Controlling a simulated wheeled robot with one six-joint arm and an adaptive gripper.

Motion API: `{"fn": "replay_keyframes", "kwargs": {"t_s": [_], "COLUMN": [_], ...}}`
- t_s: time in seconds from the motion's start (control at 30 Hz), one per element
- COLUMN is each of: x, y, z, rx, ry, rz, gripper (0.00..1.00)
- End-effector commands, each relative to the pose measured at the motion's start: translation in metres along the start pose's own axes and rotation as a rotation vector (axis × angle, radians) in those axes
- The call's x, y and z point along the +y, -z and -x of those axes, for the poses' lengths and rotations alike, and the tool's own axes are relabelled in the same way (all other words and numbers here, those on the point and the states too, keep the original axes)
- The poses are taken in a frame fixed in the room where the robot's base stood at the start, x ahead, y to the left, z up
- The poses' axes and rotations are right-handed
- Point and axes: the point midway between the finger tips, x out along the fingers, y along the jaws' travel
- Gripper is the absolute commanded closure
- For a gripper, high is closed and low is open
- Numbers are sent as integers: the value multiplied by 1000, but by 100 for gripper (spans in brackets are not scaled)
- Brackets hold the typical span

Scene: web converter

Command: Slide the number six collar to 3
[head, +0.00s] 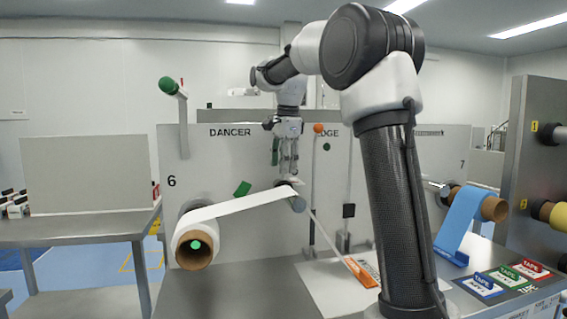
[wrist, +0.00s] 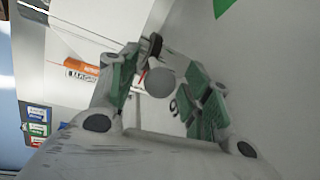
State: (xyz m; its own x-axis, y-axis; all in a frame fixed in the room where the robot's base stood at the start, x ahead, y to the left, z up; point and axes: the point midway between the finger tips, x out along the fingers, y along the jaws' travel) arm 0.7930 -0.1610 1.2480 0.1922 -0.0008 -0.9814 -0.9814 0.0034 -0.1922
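My gripper (head: 288,170) points down close to the upright panel, just above a short grey roller (head: 298,204) that carries the white web. In the wrist view my gripper (wrist: 158,88) has its two green-padded fingers spread apart. A round grey end (wrist: 160,82) shows in the gap between them; I cannot tell if either finger touches it. The large "6" (head: 172,181) is at the panel's left, above a white roll (head: 187,229) on a brown core. I cannot surely make out the collar or a 3.
The white web (head: 235,207) runs from the roll to the roller. A blue roll (head: 462,215) and tape cards (head: 505,278) are at the right.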

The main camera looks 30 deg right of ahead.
Motion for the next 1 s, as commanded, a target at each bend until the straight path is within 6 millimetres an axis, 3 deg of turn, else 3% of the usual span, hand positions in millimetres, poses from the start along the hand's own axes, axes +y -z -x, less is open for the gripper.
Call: {"fn": "replay_keyframes", "kwargs": {"t_s": [0.33,0.8,1.0], "x": [-1,-1,0], "y": [0,0,0], "z": [9,103,119], "rx": [0,0,0], "ry": [2,2,0], "rz": [0,0,0], "gripper": [51,51,51]}}
